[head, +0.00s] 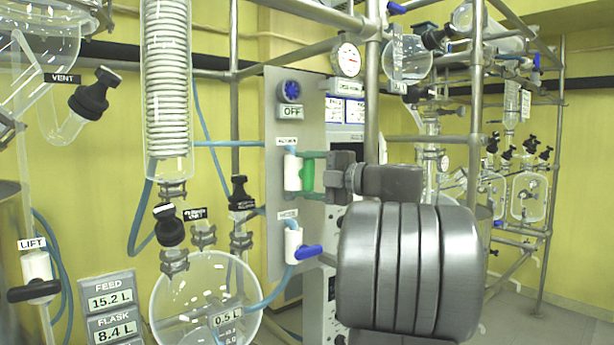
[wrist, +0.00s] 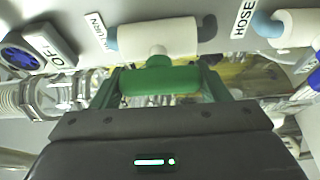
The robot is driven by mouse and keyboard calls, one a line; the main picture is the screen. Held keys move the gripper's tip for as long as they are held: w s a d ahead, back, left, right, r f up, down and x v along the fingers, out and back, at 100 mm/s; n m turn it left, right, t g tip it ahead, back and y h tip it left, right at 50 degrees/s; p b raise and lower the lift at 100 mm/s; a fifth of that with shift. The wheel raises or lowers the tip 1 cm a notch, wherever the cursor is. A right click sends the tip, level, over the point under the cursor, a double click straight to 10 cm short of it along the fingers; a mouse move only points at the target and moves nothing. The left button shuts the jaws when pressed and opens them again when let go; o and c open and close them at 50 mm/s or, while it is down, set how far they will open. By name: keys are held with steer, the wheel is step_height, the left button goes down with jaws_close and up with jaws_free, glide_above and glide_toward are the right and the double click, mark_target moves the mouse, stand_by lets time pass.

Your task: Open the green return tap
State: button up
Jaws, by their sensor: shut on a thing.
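The green return tap (head: 307,174) sits on a white valve body (head: 291,172) under the RETURN label on the grey panel. Its handle stands upright, in line with the valve body. In the wrist view the green handle (wrist: 160,80) lies across the picture, parallel to the white body (wrist: 158,38). My gripper (head: 316,175) reaches in from the right. Its two fingers, one above and one below, are closed on the handle's ends. In the wrist view my gripper (wrist: 162,85) has a finger at each end of the handle.
Below, a blue-handled tap (head: 308,252) sits crosswise on its white body. A blue OFF knob (head: 290,90) is above. A metal post (head: 372,90) stands close to my arm. A glass flask (head: 205,300) and coil column (head: 167,90) are at left.

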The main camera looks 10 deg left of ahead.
steer(key=o, duration=1)
steer(key=b+v, duration=0.1)
steer(key=v, duration=1.2)
steer(key=shift+s+d, duration=0.15)
steer(key=shift+d, duration=0.25)
steer(key=p+x, duration=0.1)
steer(key=x, duration=1.3)
steer(key=shift+d, duration=0.2)
